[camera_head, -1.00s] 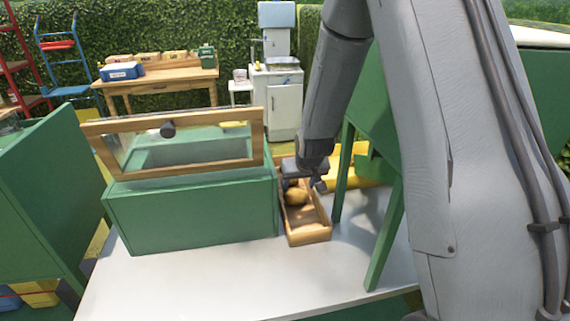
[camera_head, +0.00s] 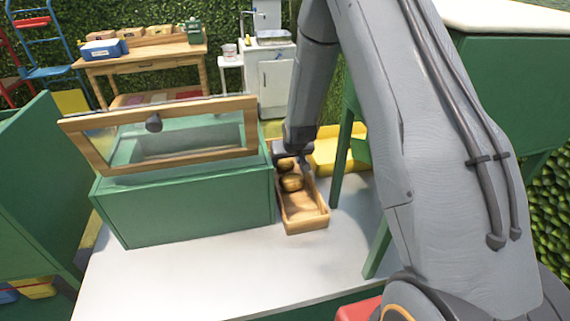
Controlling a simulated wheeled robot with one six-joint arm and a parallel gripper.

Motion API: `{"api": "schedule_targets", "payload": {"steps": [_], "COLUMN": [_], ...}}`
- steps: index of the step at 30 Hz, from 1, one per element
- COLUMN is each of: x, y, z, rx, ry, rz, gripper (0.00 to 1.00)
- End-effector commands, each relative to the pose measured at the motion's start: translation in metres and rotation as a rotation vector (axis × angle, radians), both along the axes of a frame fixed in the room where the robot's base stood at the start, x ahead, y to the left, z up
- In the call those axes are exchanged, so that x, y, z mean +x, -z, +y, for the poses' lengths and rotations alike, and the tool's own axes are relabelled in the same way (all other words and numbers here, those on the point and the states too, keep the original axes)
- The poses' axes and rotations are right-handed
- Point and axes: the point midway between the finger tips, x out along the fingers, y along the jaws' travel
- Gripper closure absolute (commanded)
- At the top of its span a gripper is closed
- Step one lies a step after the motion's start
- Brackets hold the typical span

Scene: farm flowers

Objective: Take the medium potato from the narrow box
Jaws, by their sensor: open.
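The narrow box (camera_head: 305,214) is a long open wooden tray on the white table, just right of the green box. Two brown potatoes show toward its far end: one potato (camera_head: 291,183) nearer to me, and another potato (camera_head: 286,164) farther back, partly hidden by my gripper. I cannot tell for sure which one is the medium potato. My gripper (camera_head: 303,165) is over the far end of the narrow box, close to the potatoes. It is open and seems to hold nothing; its fingers are small and dark here.
A green box (camera_head: 185,212) with a raised wood-framed lid (camera_head: 100,140) stands close on the left. A green slanted leg (camera_head: 343,150) and a yellow tray (camera_head: 328,158) are right of and behind the narrow box. The white tabletop (camera_head: 200,275) in front is clear.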

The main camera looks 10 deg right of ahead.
Motion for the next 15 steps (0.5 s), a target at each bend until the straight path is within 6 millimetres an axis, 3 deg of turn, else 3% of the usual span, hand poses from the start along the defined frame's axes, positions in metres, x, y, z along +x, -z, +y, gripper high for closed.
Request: {"api": "schedule_targets", "payload": {"steps": [6,15], "x": [0.012,0.016], "y": [0.019,0.025], "z": [0.001,0.001], "rx": [0.000,0.000], "ry": [-0.001,-0.002], "rz": [0.001,0.000], "gripper": [0.40,0.40]}}
